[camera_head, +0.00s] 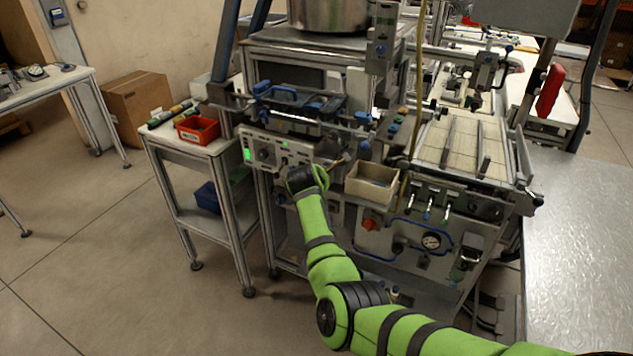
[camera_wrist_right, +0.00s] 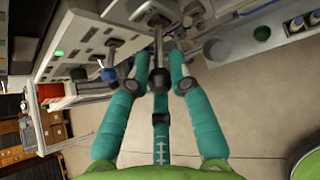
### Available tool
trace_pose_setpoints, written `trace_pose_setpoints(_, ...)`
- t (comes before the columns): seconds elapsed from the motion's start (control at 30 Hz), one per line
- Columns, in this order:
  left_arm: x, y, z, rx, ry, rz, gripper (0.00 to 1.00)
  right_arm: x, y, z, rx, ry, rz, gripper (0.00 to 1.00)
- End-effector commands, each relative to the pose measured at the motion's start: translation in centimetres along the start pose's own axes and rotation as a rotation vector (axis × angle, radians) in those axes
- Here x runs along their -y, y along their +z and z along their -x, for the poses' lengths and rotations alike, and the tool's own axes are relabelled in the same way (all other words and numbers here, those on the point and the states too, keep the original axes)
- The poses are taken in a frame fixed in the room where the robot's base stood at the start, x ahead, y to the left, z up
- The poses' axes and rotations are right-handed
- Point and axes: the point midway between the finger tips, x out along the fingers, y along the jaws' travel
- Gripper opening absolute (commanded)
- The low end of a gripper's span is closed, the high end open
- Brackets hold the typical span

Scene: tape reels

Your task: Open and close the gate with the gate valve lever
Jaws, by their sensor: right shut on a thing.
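The gate valve lever (camera_wrist_right: 158,42) is a thin metal rod sticking out from the grey machine panel in the right wrist view. My right gripper (camera_wrist_right: 158,72), with teal fingers, is closed around the outer end of the rod; the fingers cover that end. In the head view my green right arm reaches up from the bottom right to the machine's front panel (camera_head: 283,151). Its dark wrist hides the lever and most of the gripper there. I cannot make out the gate itself. My left gripper is not in view.
A blue knob (camera_wrist_right: 110,75) and a dark knob (camera_wrist_right: 78,74) stick out left of the lever. A side table with a red bin (camera_head: 198,129) stands left. The floor at the front left is clear.

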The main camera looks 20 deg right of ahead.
Motion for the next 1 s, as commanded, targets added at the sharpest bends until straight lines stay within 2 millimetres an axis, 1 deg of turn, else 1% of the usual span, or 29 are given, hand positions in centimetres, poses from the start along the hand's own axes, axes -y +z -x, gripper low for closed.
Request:
trace_pose_setpoints(0.1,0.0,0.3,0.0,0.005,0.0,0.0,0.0,0.0,0.0,0.0,0.0,0.001,-0.001,0.0)
trace_pose_setpoints(0.13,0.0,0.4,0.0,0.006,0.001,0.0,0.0,0.0,0.0,0.0,0.0,0.001,-0.001,0.33)
trace_pose_setpoints(0.17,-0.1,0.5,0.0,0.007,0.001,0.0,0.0,0.0,0.0,0.0,0.001,0.001,-0.001,0.45)
trace_pose_setpoints(0.2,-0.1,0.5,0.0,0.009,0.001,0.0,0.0,0.0,0.0,0.0,0.001,0.001,-0.001,0.46)
trace_pose_setpoints(0.47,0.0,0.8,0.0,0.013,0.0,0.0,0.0,0.0,0.0,0.0,0.002,0.001,-0.001,0.46)
trace_pose_setpoints(0.57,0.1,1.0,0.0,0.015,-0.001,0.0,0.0,-0.1,0.4,0.2,0.003,0.002,-0.002,0.46)
trace_pose_setpoints(0.67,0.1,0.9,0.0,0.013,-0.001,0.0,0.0,-0.5,1.3,1.0,0.005,0.004,-0.004,0.46)
trace_pose_setpoints(1.0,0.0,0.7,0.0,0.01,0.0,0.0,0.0,-2.1,6.1,4.9,0.003,0.004,-0.004,0.46)
